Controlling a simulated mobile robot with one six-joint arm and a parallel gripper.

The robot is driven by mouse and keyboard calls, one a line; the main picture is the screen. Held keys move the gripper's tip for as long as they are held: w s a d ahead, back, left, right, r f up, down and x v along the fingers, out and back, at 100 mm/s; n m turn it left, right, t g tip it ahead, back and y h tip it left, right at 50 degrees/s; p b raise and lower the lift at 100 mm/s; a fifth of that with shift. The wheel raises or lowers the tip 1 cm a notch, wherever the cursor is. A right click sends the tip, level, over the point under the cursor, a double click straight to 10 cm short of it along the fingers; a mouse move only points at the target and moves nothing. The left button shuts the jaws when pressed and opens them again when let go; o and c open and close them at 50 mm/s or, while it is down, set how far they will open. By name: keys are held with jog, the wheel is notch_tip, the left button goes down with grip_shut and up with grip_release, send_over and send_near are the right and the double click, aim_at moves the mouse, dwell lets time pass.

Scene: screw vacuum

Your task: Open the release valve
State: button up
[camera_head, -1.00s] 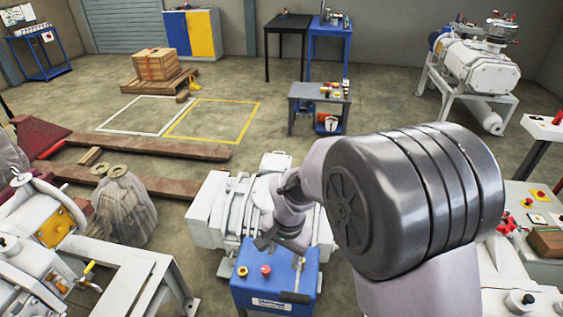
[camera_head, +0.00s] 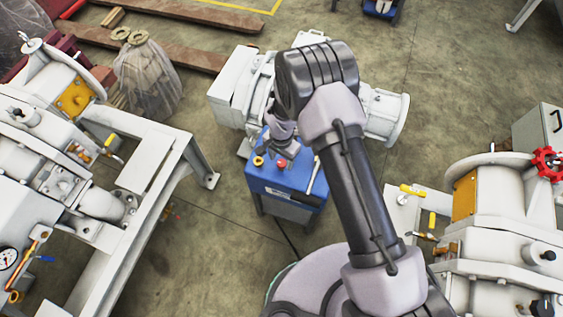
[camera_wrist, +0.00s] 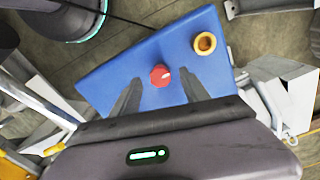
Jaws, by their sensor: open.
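I cannot tell which fitting is the release valve. Valves with yellow handles show on the white machine at left (camera_head: 108,140) and on the one at right (camera_head: 412,190). A red handwheel (camera_head: 548,163) is at the far right. My gripper (camera_wrist: 162,85) is open and empty above a blue control box (camera_head: 285,182). In the wrist view the box's red knob (camera_wrist: 160,76) shows between my fingertips, apart from them as far as I can tell. A yellow ring-shaped fitting (camera_wrist: 205,43) sits to its right on the box.
A white pump (camera_head: 385,112) stands behind the blue box. A white steel frame (camera_head: 150,175) stands at left. A plastic-wrapped object (camera_head: 150,82) and wooden beams (camera_head: 185,50) lie farther back. Open floor lies at the upper right.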

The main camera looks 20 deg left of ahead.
jog(key=shift+f, duration=0.75)
grip_shut()
